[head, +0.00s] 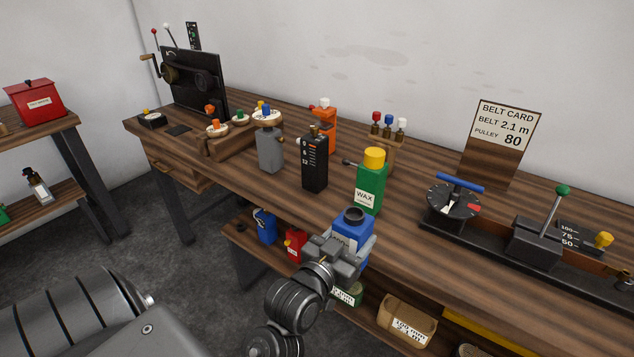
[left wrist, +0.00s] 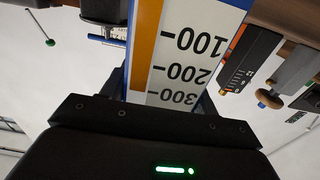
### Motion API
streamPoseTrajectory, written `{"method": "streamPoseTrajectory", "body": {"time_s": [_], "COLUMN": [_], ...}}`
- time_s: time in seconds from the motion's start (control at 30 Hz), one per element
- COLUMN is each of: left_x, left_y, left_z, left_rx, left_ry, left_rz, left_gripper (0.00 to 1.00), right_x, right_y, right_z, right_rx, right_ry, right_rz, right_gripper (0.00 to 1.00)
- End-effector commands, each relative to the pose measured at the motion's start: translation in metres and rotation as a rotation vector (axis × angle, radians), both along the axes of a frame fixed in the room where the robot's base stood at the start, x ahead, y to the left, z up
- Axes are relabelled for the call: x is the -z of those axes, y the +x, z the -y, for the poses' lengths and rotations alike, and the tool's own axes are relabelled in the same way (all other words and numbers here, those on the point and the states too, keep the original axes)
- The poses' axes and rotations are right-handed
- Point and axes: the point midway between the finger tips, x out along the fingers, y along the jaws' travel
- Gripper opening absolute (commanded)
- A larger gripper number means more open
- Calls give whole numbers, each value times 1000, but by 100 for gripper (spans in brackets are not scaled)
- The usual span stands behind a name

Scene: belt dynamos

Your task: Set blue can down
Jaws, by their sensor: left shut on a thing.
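The blue can (head: 353,222), with a dark round cap and a white label, is at the front edge of the workbench (head: 459,257). My left gripper (head: 343,246) is shut on it and hides its lower part. I cannot tell whether its base touches the bench top. In the left wrist view the can's white face (left wrist: 185,45), with a scale of 100, 200 and 300 and an orange stripe, fills the space between the fingers. My right gripper is not in view.
A green wax can (head: 370,187) with a yellow cap stands just behind the blue can. A black box (head: 314,174) and a grey can (head: 270,153) stand to its left. A dial device (head: 453,205) and a lever unit (head: 536,243) are to its right. Bare bench lies between.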

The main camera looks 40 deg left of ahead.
Motion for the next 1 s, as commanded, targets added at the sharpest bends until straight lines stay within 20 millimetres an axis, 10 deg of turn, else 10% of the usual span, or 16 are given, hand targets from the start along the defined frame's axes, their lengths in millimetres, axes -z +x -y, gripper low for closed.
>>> {"method": "streamPoseTrajectory", "body": {"time_s": [0.53,1.0], "left_x": [-123,-150], "left_y": [5,1], "left_z": [-214,-250], "left_rx": [-320,-395], "left_ry": [7,-4], "left_rz": [11,6], "left_gripper": [21,21], "right_x": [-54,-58], "right_y": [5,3], "right_z": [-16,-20], "right_rx": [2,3], "right_ry": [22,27], "right_rz": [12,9], "right_gripper": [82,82]}}
